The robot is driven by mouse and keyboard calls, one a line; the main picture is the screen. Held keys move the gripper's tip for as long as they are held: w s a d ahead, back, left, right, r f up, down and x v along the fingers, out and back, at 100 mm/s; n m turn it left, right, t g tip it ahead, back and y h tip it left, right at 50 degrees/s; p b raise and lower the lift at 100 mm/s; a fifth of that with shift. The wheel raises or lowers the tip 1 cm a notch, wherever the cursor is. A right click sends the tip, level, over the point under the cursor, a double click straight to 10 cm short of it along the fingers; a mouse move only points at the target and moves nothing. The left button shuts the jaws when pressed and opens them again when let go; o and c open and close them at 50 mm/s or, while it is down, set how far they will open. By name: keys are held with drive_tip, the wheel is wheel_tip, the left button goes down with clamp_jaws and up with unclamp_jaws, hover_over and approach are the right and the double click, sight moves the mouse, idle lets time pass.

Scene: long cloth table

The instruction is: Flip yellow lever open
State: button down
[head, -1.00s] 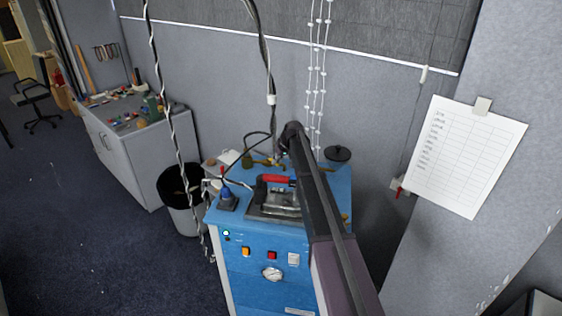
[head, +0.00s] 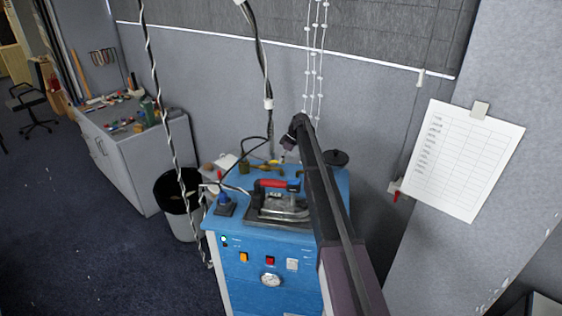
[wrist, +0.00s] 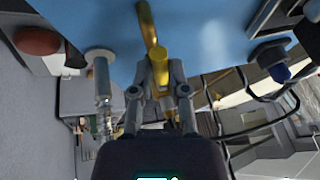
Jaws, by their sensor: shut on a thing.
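The yellow lever (wrist: 148,22) runs down from the top of the wrist view, against the blue surface, to between my fingers. My gripper (wrist: 164,68) is shut on it, with a grey finger on each side. A further yellow part shows beside the right finger. In the head view my gripper (head: 287,150) is small and dark at the back of the blue machine (head: 230,262). Small yellow-brass fittings (head: 272,167) lie there on the machine's top. The lever's exact angle cannot be told in the head view.
An iron with a red handle (head: 277,183) stands on the machine's front top, with a blue-capped item (head: 224,203) to its left. Cables hang close to my gripper. A dark round knob (head: 336,158) is at the back right. A bin (head: 175,195) stands left.

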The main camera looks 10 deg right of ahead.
drive_tip(key=shift+w+n, duration=0.25)
drive_tip(key=shift+n, duration=0.25)
drive_tip(key=c, duration=0.6)
unclamp_jaws()
drive_tip(key=shift+c, duration=0.2)
